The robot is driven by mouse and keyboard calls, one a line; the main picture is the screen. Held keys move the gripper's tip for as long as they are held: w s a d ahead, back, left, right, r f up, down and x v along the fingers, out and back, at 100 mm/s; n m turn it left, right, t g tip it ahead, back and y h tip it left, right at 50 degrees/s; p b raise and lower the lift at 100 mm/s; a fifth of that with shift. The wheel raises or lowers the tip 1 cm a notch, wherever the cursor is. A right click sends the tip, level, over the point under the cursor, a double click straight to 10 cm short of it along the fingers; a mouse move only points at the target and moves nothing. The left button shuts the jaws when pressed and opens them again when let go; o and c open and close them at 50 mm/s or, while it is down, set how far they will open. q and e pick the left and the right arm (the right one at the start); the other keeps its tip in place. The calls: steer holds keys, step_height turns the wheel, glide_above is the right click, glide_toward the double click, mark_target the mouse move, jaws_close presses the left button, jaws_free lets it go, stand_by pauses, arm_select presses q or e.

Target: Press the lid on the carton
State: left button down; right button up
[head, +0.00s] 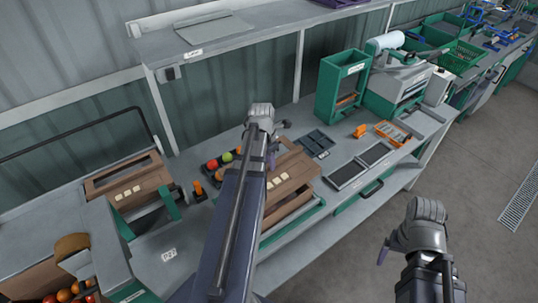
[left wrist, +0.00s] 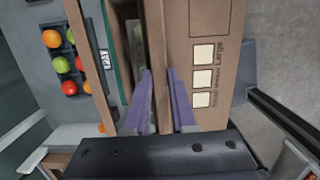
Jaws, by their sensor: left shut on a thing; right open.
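A brown carton (head: 288,213) stands on the bench in the middle of the head view, partly hidden behind my left arm. Its brown lid (head: 290,172), with pale label squares, is above it; the lid also shows in the left wrist view (left wrist: 212,45). My left gripper (head: 272,158) is at the lid, its purple fingers (left wrist: 160,105) shut on the lid's brown edge strip. A gap opens beside that strip in the wrist view, and I cannot tell how far the lid is seated. My right gripper (head: 384,256) is open and empty, in front of the bench, apart from the carton.
Another brown carton (head: 125,180) stands further left. A green dispenser (head: 341,86), dark flat trays (head: 346,172) and an orange-filled tray (head: 391,133) are to the right. A shelf (head: 230,38) overhangs the back.

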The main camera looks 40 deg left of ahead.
arm_select(q)
steer(key=shift+s+d, duration=0.1)
steer(key=shift+s, duration=0.05)
steer(key=shift+f+b, duration=0.65)
steer(key=shift+b, duration=0.05)
step_height(320, 180, down, 2)
steer(key=shift+f+b, duration=0.1)
steer(key=shift+b, duration=1.05)
steer(key=shift+f+b, duration=1.35)
steer(key=shift+f, duration=0.05)
steer(key=shift+f+b, duration=2.05)
steer(key=shift+b, duration=0.05)
steer(key=c, duration=0.7)
jaws_free()
steer(key=shift+c, duration=1.4)
